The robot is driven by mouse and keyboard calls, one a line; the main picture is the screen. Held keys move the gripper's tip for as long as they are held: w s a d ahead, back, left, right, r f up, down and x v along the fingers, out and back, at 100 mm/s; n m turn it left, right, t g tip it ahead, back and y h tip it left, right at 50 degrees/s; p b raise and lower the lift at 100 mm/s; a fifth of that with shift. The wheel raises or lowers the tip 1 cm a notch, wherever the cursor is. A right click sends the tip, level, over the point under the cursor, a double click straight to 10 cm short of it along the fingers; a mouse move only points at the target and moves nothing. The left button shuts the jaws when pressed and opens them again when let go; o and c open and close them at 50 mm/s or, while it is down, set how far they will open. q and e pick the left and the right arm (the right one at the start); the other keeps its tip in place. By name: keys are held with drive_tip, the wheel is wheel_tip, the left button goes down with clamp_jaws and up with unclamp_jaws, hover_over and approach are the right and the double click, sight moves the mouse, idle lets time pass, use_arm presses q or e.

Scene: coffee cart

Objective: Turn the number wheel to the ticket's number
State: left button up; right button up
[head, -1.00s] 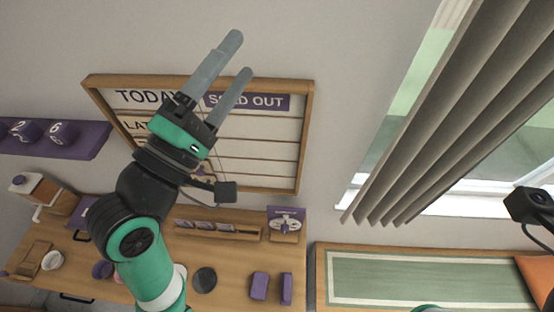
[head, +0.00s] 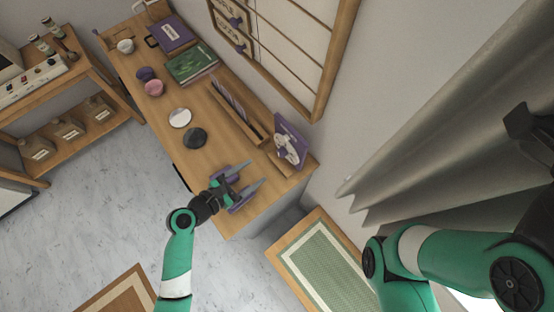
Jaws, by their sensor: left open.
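My left gripper (head: 256,172) is open, its two grey fingers apart over the near right end of the wooden counter. Two small purple blocks (head: 243,203) lie under and beside the fingers, partly covered by them; I cannot tell whether they touch. A purple card with a pale round design (head: 290,141) stands at the counter's back right edge. I cannot tell whether it is the ticket, and no number on it is readable.
The wooden counter (head: 213,123) holds a dark disc (head: 195,138), a white disc (head: 180,118), pink (head: 154,88) and purple (head: 146,74) cups, books and a long slotted holder (head: 235,107). A framed board (head: 285,45) hangs behind. Open floor lies at the left.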

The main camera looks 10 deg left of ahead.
sight(279, 154)
use_arm(q)
drive_tip(key=b+x, duration=0.4)
drive_tip(key=x, duration=0.7)
drive_tip(key=shift+w+d+f, duration=0.1)
drive_tip(key=shift+w+d, duration=0.15)
drive_tip(key=shift+w, duration=0.1)
clamp_jaws()
